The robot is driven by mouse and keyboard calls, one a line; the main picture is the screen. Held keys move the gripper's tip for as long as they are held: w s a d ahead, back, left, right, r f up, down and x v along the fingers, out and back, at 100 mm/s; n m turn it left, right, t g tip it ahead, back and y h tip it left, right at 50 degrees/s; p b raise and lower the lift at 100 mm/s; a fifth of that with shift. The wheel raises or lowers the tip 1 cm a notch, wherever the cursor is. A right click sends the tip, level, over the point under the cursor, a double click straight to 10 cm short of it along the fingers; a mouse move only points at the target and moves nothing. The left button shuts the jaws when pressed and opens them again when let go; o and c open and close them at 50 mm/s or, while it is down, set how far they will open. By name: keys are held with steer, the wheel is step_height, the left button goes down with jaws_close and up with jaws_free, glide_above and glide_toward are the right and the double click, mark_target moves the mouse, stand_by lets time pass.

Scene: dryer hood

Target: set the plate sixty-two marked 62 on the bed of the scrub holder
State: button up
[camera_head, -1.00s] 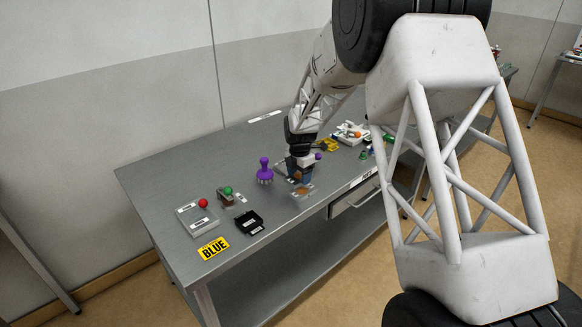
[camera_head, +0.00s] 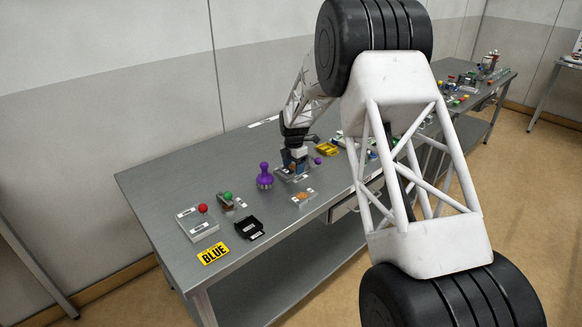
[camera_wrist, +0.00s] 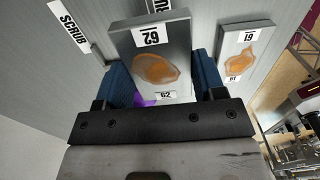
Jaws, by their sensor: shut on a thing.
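My gripper (camera_wrist: 160,90) is shut on plate sixty-two (camera_wrist: 178,47), with a blue finger at each side. The plate is a grey slab with an orange-brown smear and two white labels reading 62. In the head view my gripper (camera_head: 294,166) is over the middle of the table, right of a purple knobbed tool (camera_head: 264,177). A white SCRUB label (camera_wrist: 74,27) shows at the upper left of the wrist view. I cannot make out the scrub holder's bed; the gripper and plate may hide it.
Plate 61 (camera_wrist: 246,50), with a similar smear, lies right of the held plate; it also shows in the head view (camera_head: 304,196).

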mark_target(291, 166)
steer(key=shift+w+a+f, duration=0.1)
steer(key=shift+w+a, duration=0.1)
steer(key=shift+w, duration=0.7)
steer(key=shift+w+a+f, duration=0.1)
steer(key=shift+w+a, duration=0.15)
steer(key=shift+w, duration=0.65)
steer(key=shift+w+a+f, duration=0.1)
steer(key=shift+w+a, duration=0.1)
steer(key=shift+w, duration=0.7)
steer(key=shift+f, duration=1.7)
steer(key=shift+f, duration=0.1)
steer(key=o, duration=1.2)
steer(key=shift+c, duration=0.2)
step_height(291, 166, up, 12)
